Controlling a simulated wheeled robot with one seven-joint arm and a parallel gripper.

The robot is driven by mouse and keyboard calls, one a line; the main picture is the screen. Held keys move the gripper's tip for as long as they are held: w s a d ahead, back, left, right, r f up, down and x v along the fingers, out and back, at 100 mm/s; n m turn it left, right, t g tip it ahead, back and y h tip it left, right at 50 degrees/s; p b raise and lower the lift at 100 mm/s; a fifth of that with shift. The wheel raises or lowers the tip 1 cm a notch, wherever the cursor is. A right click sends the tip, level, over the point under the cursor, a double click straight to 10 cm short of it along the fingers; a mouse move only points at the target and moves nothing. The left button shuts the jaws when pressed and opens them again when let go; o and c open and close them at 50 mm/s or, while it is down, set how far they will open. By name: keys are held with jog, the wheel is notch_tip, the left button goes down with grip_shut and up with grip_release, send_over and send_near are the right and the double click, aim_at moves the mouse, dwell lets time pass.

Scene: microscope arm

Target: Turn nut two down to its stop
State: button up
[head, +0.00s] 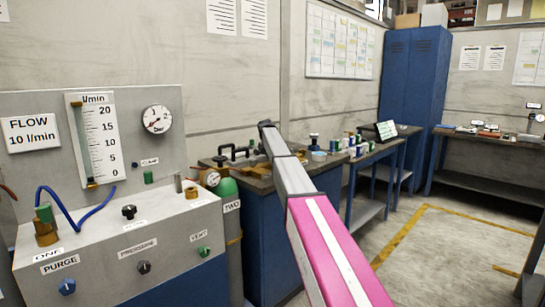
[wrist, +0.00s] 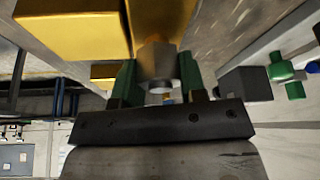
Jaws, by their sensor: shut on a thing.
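In the wrist view, my gripper (wrist: 158,88) has two green-padded fingers, one on each side of a grey-brown nut-like piece (wrist: 156,60). The fingers are shut on it. A pale round end shows low between the fingers. A brass-coloured body stands right behind the nut. No number shows on the nut, and its thread and stop cannot be made out. In the head view my grey and pink arm reaches over the dark bench (head: 322,160); my gripper and the nut cannot be made out there.
A large brass block (wrist: 72,35) is close to the gripper at upper left. A dark block (wrist: 245,84) and green-capped fittings (wrist: 280,70) are at right.

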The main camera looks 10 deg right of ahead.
jog(key=shift+m+g+h, duration=0.4)
jog(key=shift+m+g, duration=0.1)
jog(key=shift+m, duration=0.9)
jog(key=o, duration=0.9)
jog(key=v, duration=1.1)
jog(key=shift+f, duration=0.1)
jog(key=shift+s, duration=0.1)
